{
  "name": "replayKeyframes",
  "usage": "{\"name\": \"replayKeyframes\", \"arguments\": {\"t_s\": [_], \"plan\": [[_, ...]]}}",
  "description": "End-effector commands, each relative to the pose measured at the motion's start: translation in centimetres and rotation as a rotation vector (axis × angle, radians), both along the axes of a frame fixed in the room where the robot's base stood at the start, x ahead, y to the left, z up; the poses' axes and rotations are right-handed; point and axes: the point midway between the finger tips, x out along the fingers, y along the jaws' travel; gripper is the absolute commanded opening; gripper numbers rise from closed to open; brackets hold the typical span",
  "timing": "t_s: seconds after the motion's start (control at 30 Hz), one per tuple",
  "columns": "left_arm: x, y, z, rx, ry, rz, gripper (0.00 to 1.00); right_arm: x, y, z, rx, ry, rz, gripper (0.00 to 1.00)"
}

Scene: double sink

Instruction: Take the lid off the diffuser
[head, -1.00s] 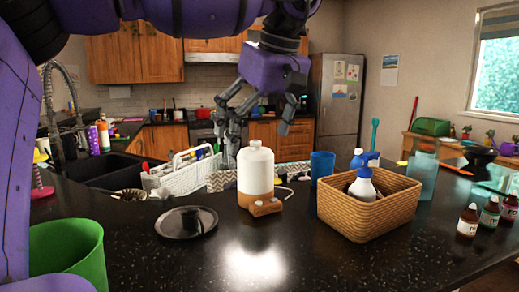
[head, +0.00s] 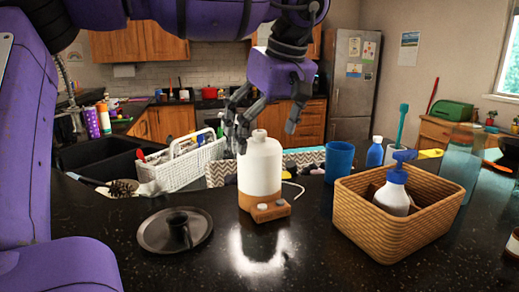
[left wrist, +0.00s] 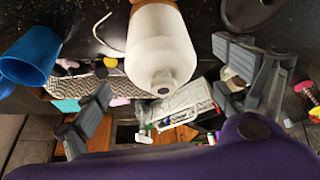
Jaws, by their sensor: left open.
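The diffuser (head: 262,172) stands upright on the black counter, with a white bottle-shaped lid on an orange-brown base (head: 265,206). The white lid also shows in the left wrist view (left wrist: 160,45), its neck pointing toward the gripper. My left gripper (head: 266,133) is open, above and just behind the lid's neck in the head view. In the left wrist view its fingers (left wrist: 168,112) are spread wide to either side of the neck, with nothing between them held. My right gripper is not in view.
A black round plate (head: 152,232) lies left of the diffuser. The counter in front is clear.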

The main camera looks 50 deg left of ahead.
Motion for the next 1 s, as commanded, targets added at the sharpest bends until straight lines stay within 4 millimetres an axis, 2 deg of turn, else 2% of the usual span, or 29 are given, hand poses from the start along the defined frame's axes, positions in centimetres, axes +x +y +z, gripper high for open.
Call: {"name": "replayKeyframes", "arguments": {"t_s": [0.1, 0.2, 0.47, 0.83, 1.0], "plan": [[0.0, 0.5, -1.7, -0.002, 0.001, 0.000, 0.92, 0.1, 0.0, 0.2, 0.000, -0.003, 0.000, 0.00], [0.0, 0.8, -2.5, -0.001, 0.000, 0.000, 0.92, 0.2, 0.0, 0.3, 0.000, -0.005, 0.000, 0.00], [0.1, 0.9, -2.7, -0.001, -0.001, 0.001, 0.92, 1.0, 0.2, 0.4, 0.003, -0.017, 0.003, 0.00], [0.1, 0.9, -2.7, 0.000, -0.001, 0.001, 0.44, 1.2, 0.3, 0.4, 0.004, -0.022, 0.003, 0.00], [0.1, 0.9, -2.7, 0.000, -0.001, 0.001, 0.44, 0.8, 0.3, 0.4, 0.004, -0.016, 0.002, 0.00]]}}
